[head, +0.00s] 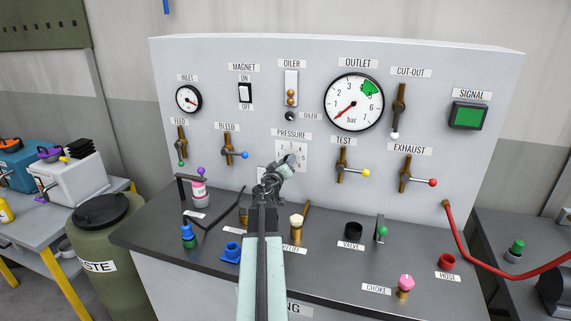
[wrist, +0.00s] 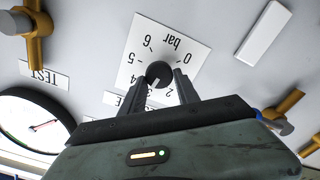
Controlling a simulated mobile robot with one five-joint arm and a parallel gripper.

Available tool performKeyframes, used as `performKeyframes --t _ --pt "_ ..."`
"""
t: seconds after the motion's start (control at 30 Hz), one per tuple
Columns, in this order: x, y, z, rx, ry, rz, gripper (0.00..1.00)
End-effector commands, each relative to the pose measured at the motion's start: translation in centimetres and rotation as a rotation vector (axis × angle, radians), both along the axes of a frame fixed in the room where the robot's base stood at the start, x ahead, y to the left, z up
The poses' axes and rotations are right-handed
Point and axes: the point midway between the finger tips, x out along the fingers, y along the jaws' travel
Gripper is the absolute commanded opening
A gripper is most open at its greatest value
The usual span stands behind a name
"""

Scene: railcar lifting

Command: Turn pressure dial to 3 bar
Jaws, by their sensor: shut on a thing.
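The pressure dial is a dark round knob (wrist: 160,73) on a white scale plate (wrist: 165,38), seen upside down in the wrist view. My gripper (wrist: 163,82) is shut on the knob, one finger on each side. A pale mark on the knob points down and to the left in that view, on the side of the higher middle numbers. The fingers hide part of the scale, so I cannot read the exact value. In the head view my gripper (head: 289,160) covers the knob below the PRESSURE label (head: 291,134). The outlet gauge (head: 353,102) has its red needle near 0.
The TEST valve handle (head: 352,171) and BLEED valve handle (head: 235,153) flank the dial. The bench top (head: 330,260) below holds a black valve cup (head: 354,230), a blue fitting (head: 231,252) and a pink choke knob (head: 406,283). A red hose (head: 480,259) hangs at right.

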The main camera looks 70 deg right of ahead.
Motion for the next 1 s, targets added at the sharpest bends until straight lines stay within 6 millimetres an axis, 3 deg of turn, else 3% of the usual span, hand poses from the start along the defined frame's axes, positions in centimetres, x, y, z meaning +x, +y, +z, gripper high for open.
performKeyframes --t 0.3,0.87,0.9,0.93,1.0 --pt "-0.10 -0.18 0.03 -0.008 0.132 -0.004 0.00" --pt "-0.13 -0.19 0.04 -0.010 0.160 -0.005 0.00" --pt "-0.12 -0.19 0.04 -0.010 0.160 -0.005 0.49" --pt "-0.12 -0.18 0.03 -0.010 0.160 -0.005 0.57" --pt "-0.09 -0.15 0.02 -0.009 0.159 -0.004 0.59"
